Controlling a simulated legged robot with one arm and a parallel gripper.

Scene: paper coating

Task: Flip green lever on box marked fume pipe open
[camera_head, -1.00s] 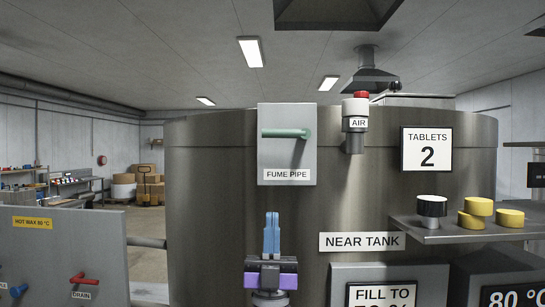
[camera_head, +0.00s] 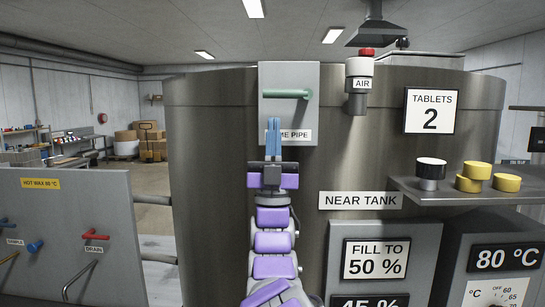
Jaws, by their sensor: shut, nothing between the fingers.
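The grey box (camera_head: 267,80) marked FUME PIPE is on the front of the large steel tank. Its green lever (camera_head: 285,94) lies level, with its pivot at the right end and its arm reaching left. My gripper (camera_head: 273,122) points upward in front of the box's lower part, just below the lever. Its blue fingers are together and hold nothing. They cover the start of the FUME PIPE label (camera_head: 295,135). I see a small gap in the picture between the fingertips and the lever; the depth between them is unclear.
A pipe marked AIR (camera_head: 358,100) with a red top stands right of the box. A shelf (camera_head: 440,192) with yellow and black tablets juts out at the right. A grey panel (camera_head: 100,205) with red and blue handles is at the left. The tank face (camera_head: 215,170) beside my arm is clear.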

